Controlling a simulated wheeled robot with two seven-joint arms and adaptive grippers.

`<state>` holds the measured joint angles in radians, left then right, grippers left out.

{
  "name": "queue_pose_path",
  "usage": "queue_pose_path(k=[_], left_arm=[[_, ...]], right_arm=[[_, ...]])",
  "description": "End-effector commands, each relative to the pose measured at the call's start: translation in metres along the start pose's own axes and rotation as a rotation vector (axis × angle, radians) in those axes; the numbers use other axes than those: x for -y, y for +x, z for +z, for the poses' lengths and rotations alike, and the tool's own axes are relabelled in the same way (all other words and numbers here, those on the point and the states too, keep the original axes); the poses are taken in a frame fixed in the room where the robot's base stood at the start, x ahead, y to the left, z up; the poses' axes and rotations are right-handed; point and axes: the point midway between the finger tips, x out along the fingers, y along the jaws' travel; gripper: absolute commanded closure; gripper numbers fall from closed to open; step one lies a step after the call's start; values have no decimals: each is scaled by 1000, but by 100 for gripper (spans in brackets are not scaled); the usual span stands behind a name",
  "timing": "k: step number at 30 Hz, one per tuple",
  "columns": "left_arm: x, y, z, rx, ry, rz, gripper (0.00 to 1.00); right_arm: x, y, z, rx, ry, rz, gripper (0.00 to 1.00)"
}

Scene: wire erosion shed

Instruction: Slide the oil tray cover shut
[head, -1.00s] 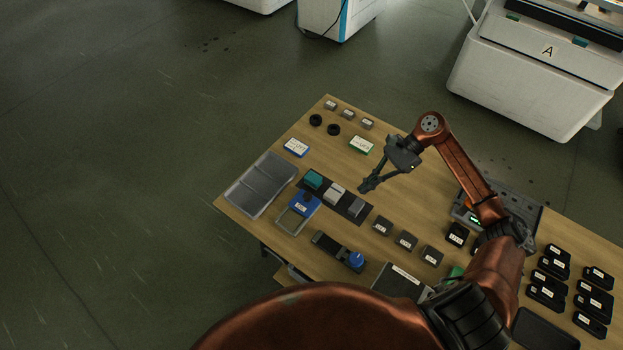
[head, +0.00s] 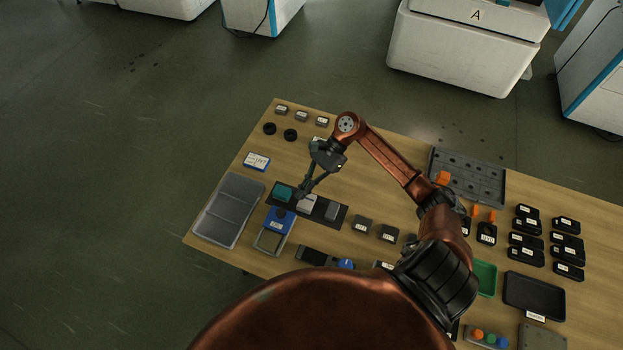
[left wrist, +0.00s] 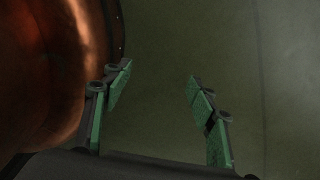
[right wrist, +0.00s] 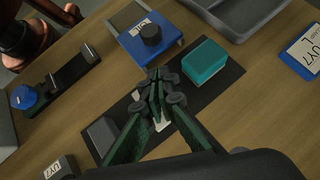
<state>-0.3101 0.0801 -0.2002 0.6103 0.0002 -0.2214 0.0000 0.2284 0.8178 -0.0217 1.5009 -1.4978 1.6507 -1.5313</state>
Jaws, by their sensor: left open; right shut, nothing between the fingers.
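The blue cover (head: 279,220) with a black knob lies across the far part of a small tray (head: 266,243), whose near part shows as an open pale frame. The blue cover also shows at the top of the right wrist view (right wrist: 136,46), with its black knob standing up. My right gripper (head: 302,196) is shut and empty, pointing down above the white block on the dark mat. In the right wrist view its fingertips (right wrist: 155,75) are apart from the knob. My left gripper (left wrist: 160,85) is open over bare floor, seen only in the left wrist view.
A teal block (right wrist: 205,62) and a grey block (head: 332,211) stand on the dark mat (head: 318,206). A grey compartment tray (head: 229,208) is at the table's left end. A black rail with a blue knob (head: 345,263) lies right of the blue cover.

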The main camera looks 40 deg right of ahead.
Motion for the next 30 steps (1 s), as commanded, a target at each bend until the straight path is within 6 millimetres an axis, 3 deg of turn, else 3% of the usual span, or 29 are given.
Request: queue_pose_path(k=[3,11,24,30], left_arm=[[1,-3,-9,-12,2,-1,47],[2,-7,-29,-39,5,-2,47],[1,-6,-17,-23,3,-1,47],[1,-4,-15,-20,2,-1,47]], right_arm=[[0,18,8,3,-3,-1,100],[-1,36,25,0,1,-3,100],[-2,40,27,-2,2,-2,100],[-20,65,49,-3,-1,1,100]])
